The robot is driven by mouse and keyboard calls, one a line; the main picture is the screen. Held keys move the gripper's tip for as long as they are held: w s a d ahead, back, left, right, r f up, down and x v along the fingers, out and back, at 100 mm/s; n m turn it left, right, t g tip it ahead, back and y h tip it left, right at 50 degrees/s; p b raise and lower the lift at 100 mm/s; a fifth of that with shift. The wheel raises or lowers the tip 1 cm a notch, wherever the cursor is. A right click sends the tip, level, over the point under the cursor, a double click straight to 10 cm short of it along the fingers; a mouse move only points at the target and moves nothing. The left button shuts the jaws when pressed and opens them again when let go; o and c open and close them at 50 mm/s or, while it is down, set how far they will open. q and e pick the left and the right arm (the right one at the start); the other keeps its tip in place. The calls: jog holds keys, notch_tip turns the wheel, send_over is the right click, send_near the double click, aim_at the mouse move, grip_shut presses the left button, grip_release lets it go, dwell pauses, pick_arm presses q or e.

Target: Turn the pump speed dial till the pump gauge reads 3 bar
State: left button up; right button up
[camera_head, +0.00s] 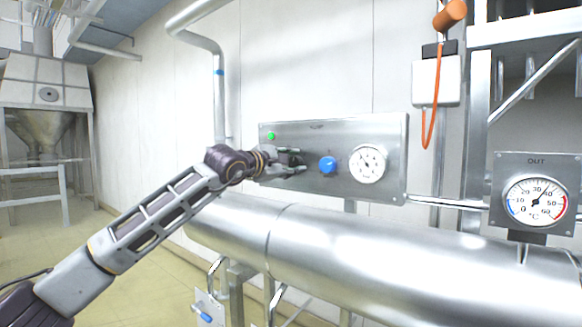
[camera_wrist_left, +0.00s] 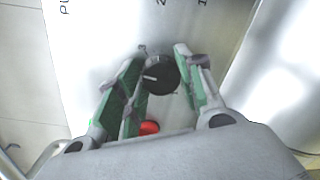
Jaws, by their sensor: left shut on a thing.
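A metal control panel (camera_head: 300,132) is mounted on the wall behind a large pipe. My left gripper (camera_head: 294,160) is at the panel, left of its blue knob. In the left wrist view, a round black dial (camera_wrist_left: 161,78) with a white pointer line sits between the fingers of my left gripper (camera_wrist_left: 160,88), which is shut on it. In the head view the gripper hides this dial. The pump gauge (camera_head: 367,164) is a round white dial at the panel's right; its needle is too small to read surely. My right gripper is not in view.
The blue knob (camera_head: 328,165) is close to the right of my fingers. A green lamp (camera_head: 271,136) is at upper left. A red round part (camera_wrist_left: 149,128) shows near the fingers. The shiny pipe (camera_head: 370,250) runs below; the OUT thermometer (camera_head: 535,201) is at right.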

pick_arm(q)
jog(key=m, duration=0.4)
jog(key=shift+f, duration=0.1)
jog(key=shift+d+m+y+b, duration=0.1)
jog(key=shift+m+y+b, duration=0.25)
jog(key=shift+m, duration=1.25)
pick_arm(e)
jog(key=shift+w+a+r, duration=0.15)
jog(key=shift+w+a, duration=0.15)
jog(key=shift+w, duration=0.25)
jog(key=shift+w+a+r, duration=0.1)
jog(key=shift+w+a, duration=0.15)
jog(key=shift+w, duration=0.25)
pick_arm(q)
jog(key=shift+f, duration=0.1)
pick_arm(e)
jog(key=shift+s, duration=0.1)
pick_arm(q)
jog(key=o, duration=1)
jog(key=shift+s, duration=0.15)
